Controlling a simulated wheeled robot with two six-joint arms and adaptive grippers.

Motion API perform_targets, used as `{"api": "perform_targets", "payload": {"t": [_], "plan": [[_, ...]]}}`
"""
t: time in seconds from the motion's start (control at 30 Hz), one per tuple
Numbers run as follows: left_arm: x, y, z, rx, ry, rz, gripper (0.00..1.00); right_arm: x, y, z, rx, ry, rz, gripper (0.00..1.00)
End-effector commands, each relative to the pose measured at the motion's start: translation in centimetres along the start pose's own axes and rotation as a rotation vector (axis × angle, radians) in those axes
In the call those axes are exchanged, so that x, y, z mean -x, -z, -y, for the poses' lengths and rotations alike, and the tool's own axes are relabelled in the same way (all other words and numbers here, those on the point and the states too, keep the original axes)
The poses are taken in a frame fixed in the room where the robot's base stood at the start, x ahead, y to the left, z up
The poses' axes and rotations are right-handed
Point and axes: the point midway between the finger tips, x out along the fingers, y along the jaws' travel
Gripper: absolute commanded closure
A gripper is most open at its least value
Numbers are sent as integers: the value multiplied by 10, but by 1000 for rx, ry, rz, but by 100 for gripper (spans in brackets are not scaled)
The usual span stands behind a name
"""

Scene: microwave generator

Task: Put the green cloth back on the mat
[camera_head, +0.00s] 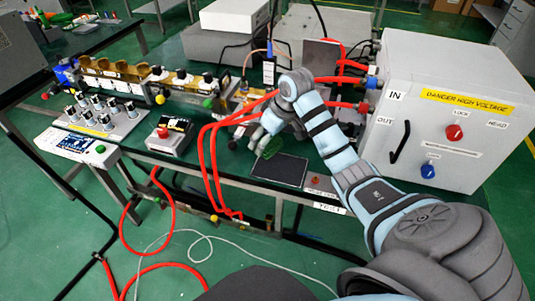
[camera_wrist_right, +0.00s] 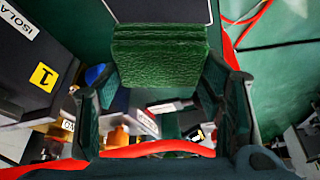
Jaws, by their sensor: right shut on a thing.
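My right gripper (camera_head: 262,146) is shut on the green cloth (camera_head: 273,149). In the right wrist view the folded, textured cloth (camera_wrist_right: 158,55) spans the space between the two fingers of the gripper (camera_wrist_right: 163,75). The black mat (camera_head: 280,171) lies on the bench just below and right of the cloth in the head view. A dark, light-edged surface, seemingly the mat (camera_wrist_right: 165,11), shows beyond the cloth in the wrist view. The cloth appears near the mat's far left corner; I cannot tell whether it touches. My left gripper is not in view.
A white high-voltage cabinet (camera_head: 440,110) stands right of the mat. Red hoses (camera_head: 213,150) run left of the gripper. A box with a red button (camera_head: 170,136) and a knobbed control panel (camera_head: 95,125) stand farther left. Some dark bench top is bare left of the mat.

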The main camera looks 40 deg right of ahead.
Motion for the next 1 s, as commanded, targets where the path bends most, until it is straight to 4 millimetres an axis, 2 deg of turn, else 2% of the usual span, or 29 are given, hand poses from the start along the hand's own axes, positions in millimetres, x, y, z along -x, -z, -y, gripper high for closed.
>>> {"api": "perform_targets", "payload": {"t": [0.03, 0.17, 0.37, 0.67, 0.7, 0.8, 0.83, 1.0], "plan": [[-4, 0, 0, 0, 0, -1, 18, -12, -5, 0, 0, 0, 1, 61], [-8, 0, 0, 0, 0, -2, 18, -27, -11, 0, 0, 0, 0, 61], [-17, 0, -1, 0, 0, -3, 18, -60, -24, 0, 0, 0, 0, 61], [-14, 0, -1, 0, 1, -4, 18, -61, -25, 0, 0, -1, 0, 61], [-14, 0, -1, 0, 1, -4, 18, -62, -25, 0, 0, -1, 0, 37], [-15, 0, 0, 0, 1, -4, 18, -62, -25, 0, 0, -1, -1, 21], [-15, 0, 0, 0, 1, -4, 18, -62, -25, 0, 0, -1, -1, 18], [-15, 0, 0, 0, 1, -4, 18, -62, -24, 0, 0, -1, -1, 18]]}}
